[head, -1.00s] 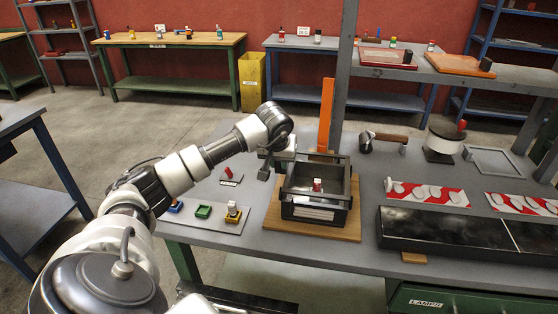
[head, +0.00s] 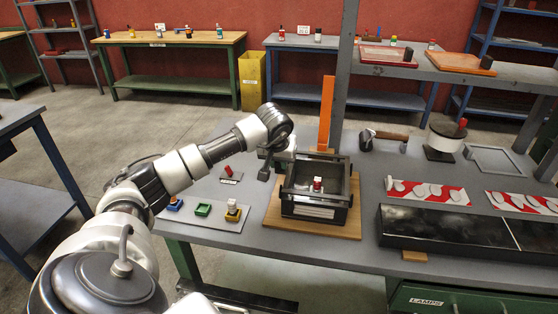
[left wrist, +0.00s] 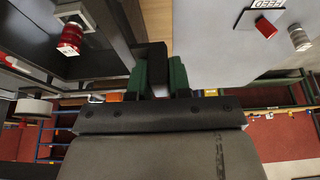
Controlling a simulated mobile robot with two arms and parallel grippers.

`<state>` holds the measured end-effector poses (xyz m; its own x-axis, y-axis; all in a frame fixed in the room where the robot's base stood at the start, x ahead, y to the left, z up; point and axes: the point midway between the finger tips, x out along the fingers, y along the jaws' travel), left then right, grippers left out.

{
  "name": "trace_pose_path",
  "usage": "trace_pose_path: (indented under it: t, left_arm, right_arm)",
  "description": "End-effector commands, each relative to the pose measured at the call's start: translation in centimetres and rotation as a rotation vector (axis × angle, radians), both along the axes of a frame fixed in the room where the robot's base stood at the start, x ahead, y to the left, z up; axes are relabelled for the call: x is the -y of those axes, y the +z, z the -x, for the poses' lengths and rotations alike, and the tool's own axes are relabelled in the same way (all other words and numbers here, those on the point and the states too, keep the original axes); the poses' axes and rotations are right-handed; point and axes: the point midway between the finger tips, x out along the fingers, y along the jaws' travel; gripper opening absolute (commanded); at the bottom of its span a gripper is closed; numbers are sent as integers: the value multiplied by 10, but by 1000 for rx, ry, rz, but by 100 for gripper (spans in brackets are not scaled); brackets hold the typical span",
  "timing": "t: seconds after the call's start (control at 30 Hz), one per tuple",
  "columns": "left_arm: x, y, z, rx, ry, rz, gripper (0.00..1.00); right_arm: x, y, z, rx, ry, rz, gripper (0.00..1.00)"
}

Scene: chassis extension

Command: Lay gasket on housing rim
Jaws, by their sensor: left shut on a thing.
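The housing (head: 312,212) is a black open box on a wooden board, with a red-topped part visible inside. A thin black frame (head: 349,170), which I take to be the gasket, is at its top. I cannot tell whether it touches the rim all round. My left gripper (head: 278,160) is at the left back side of the housing. In the left wrist view its green fingers (left wrist: 160,75) are shut on a black piece (left wrist: 150,58) beside a long dark bar. The fingertips are partly hidden in the head view. My right gripper is not seen.
An orange upright (head: 326,112) stands just behind the housing. Small coloured blocks (head: 204,210) are left of it. A long black box (head: 445,228), red patterned sheets (head: 428,191) and a flat grey frame (head: 493,160) are to the right.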

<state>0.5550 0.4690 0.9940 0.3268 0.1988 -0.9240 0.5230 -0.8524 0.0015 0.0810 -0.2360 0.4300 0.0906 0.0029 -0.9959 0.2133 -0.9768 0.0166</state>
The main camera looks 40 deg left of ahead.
Motion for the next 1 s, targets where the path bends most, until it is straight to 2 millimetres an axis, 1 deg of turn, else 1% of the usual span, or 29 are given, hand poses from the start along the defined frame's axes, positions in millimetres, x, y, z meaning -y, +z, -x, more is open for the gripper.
trace_pose_path:
  t: [1.0]
  left_arm:
    - [0,-15,0,2,1,1,0]
  right_arm:
    - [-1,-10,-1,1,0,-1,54]
